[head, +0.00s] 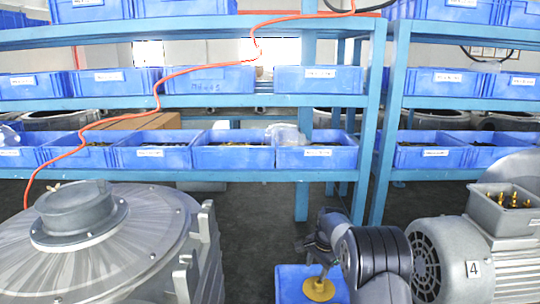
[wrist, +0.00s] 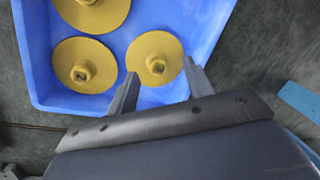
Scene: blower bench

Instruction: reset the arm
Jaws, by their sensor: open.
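My gripper (wrist: 160,70) is open and empty, with its two grey fingers spread apart. In the wrist view it is over the near edge of a blue bin (wrist: 38,60). One yellow disc (wrist: 155,45) with a raised hub shows between and beyond the fingertips. Two more yellow discs, one at the left (wrist: 70,78) and one at the top (wrist: 100,12), lie in the bin. In the head view my gripper (head: 318,247) points down over the blue bin (head: 288,287), and one yellow disc (head: 319,290) shows below it. My arm hides part of the bin.
A large grey round blower housing (head: 150,225) stands at the left, and a grey motor (head: 425,255) marked 4 at the right. Blue shelving (head: 230,175) with several blue boxes is behind. An orange hose (head: 155,95) hangs at the left. Dark floor (head: 245,225) lies open between.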

